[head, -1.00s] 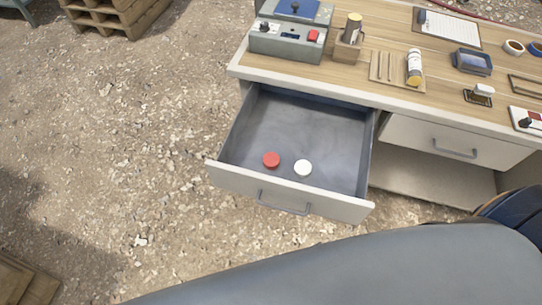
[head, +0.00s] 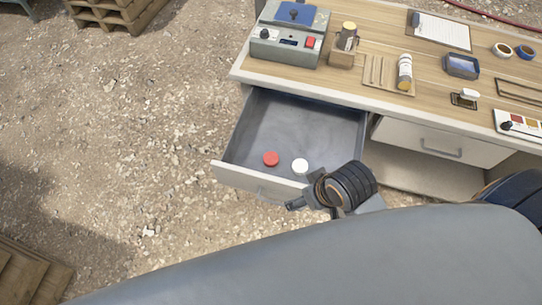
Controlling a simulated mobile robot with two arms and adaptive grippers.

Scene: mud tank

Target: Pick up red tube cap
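The red tube cap (head: 271,159) lies in the open drawer (head: 262,120), near its front wall. A white cap (head: 300,166) lies just to its right, apart from it. One of my arms, which looks like the right, shows at the drawer's front right corner. Its gripper (head: 304,192) is small and partly covered by its own wrist, to the right of and nearer than the red cap, not touching it. Whether its fingers are open or shut is unclear. My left gripper is not in view.
The workbench (head: 395,40) above the drawer carries a grey device (head: 288,40), a bottle (head: 404,72), a clipboard (head: 440,30) and tape rolls (head: 525,52). A closed drawer (head: 440,145) is to the right. Open gravel lies left; pallets (head: 118,12) stand behind.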

